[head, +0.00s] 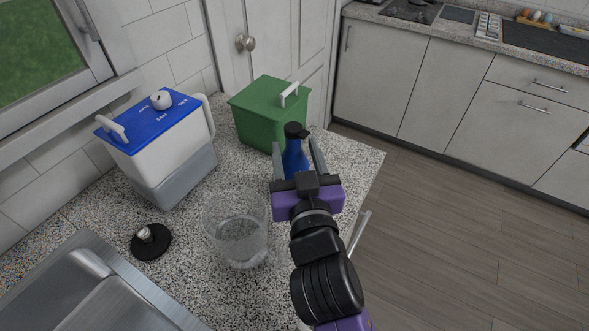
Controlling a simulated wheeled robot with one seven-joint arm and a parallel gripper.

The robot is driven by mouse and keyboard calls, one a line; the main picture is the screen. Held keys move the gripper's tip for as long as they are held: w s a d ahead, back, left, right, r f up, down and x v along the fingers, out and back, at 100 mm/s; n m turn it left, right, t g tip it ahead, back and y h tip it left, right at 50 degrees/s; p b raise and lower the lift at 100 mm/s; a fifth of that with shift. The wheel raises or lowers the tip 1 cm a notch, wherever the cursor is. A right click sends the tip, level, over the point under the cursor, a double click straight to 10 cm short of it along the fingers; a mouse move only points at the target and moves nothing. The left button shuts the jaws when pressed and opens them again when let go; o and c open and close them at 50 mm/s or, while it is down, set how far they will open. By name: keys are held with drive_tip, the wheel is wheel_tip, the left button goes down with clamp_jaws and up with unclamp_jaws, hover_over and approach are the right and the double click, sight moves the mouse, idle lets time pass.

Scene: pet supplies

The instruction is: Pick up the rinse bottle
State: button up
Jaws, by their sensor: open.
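The rinse bottle appears to be the blue bottle with a black top (294,158), upright on the speckled counter in the head view. My gripper (297,150) reaches over the counter from the lower right, its two grey fingers spread on either side of the bottle. The bottle stands between the fingers, and I cannot tell whether either finger touches it. The bottle's lower part is hidden behind the gripper's purple and black body.
A green lidded box (259,112) stands just behind the bottle. A clear glass container (237,232) is left of my arm. A white bin with a blue lid (170,150), a black round item (151,242) and a sink (88,290) are farther left. The counter's edge is right.

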drive_tip(key=shift+w+a, duration=0.15)
drive_tip(key=shift+w, duration=1.15)
clamp_jaws()
drive_tip(key=shift+f, duration=0.1)
